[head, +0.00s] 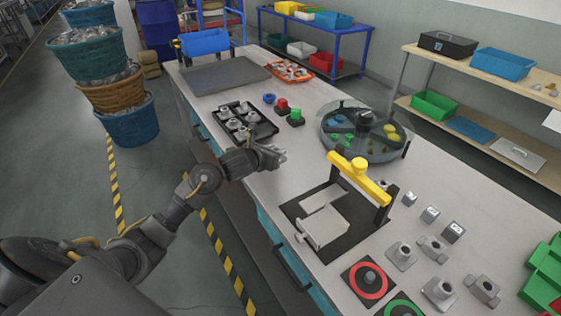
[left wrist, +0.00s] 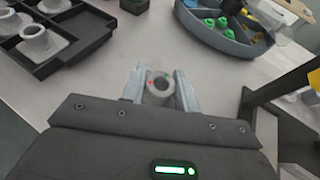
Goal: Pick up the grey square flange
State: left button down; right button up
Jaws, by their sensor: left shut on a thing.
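My left gripper (head: 274,156) is over the near-left part of the bench, just right of the black tray. It is shut on a grey flange with a round hollow collar, which shows between the fingers in the left wrist view (left wrist: 160,89). The base of this flange is mostly hidden by the fingers, so I cannot tell its outline. Other grey flanges stand in the black tray (left wrist: 93,37). More grey parts stand on the bench at the right, among them a square-based flange (head: 401,255). My right gripper is not in view.
A round divided tray (head: 365,153) stands right of the gripper. A black stand with a yellow bar (head: 358,179) rises nearer, over a grey block (head: 326,227). Red and green buttons (head: 289,111) sit behind. Bare bench lies between gripper and round tray.

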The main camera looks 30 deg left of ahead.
pick_arm(q)
jog(key=a+r, duration=0.1)
jog(key=s+a+r, duration=0.1)
jog(key=a+r, duration=0.1)
jog(key=r, duration=0.1)
jog(key=shift+s+r, duration=0.1)
jog(key=shift+s, duration=0.2)
jog(key=s+a+r+b, duration=0.1)
jog(key=s+a+r, duration=0.3)
jog(key=a, duration=0.3)
jog(key=shift+s+a+b, duration=0.25)
jog(key=shift+a+b, duration=0.05)
jog(key=shift+b, duration=0.05)
